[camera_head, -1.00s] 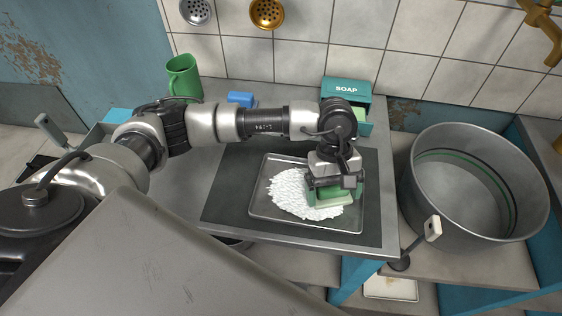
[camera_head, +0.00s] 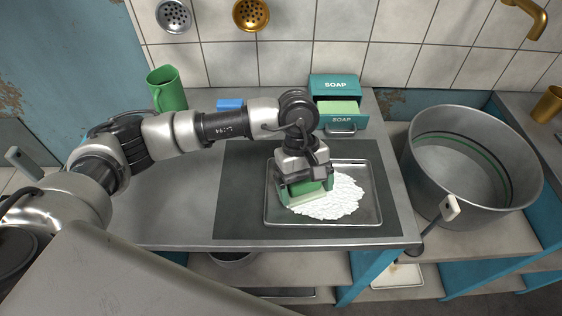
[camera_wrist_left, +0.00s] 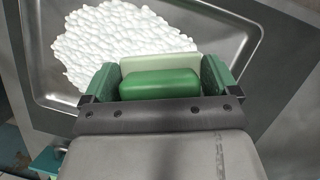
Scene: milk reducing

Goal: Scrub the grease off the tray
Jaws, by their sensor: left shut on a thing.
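The metal tray (camera_head: 372,214) lies on a dark mat on the counter. A white foamy patch (camera_head: 340,198) covers much of its middle; the patch also shows in the left wrist view (camera_wrist_left: 120,40). My left gripper (camera_head: 305,190) is over the left part of the tray. It is shut on a green scrubber with a pale bottom layer (camera_wrist_left: 160,84), held between its two green-padded fingers. The scrubber is low at the foam's left edge; whether it touches the tray is hard to tell. Any grease under the foam is hidden. My right gripper is not in view.
A teal soap box (camera_head: 335,88) with an open drawer stands behind the tray. A green mug (camera_head: 168,90) and a blue block (camera_head: 230,104) are at the back left. A large metal pot (camera_head: 470,165) stands to the right. The dark mat (camera_head: 240,190) is bare left of the tray.

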